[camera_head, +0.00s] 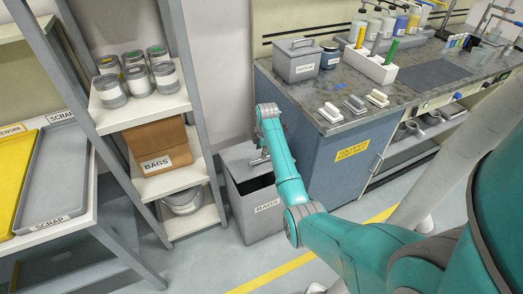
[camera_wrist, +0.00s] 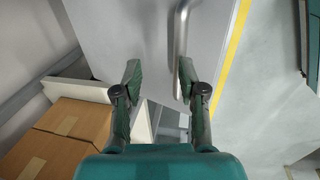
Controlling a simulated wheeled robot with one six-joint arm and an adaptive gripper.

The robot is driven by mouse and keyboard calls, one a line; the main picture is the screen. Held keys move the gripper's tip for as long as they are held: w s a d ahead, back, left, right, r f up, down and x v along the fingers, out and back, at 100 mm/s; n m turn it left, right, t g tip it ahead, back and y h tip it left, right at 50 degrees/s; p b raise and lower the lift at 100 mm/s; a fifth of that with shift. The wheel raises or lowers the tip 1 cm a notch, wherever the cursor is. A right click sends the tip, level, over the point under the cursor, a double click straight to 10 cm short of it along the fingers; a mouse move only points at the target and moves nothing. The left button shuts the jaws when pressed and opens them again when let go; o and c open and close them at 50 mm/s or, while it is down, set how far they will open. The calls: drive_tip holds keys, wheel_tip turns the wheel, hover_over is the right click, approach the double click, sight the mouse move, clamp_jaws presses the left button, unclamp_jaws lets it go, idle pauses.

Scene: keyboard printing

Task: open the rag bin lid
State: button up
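The grey rag bin (camera_head: 262,218), with a RAGS label on its front, stands on the floor between the shelf and the blue cabinet. Its light grey lid (camera_head: 237,158) appears tilted up at the back, and a dark opening shows below it. In the wrist view the lid (camera_wrist: 130,30) is a large grey panel with a metal bar handle (camera_wrist: 181,35). My gripper (camera_head: 258,161) is at the lid. In the wrist view my gripper (camera_wrist: 158,78) has its fingers apart, with the handle near the right finger. Whether they touch is unclear.
A shelf with cans (camera_head: 135,75) and a brown BAGS box (camera_head: 158,147) stands close on the left. The blue cabinet (camera_head: 335,160) is close on the right. Open floor with a yellow stripe (camera_head: 270,275) lies in front of the bin.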

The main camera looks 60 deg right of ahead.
sight(252, 177)
idle(0.6)
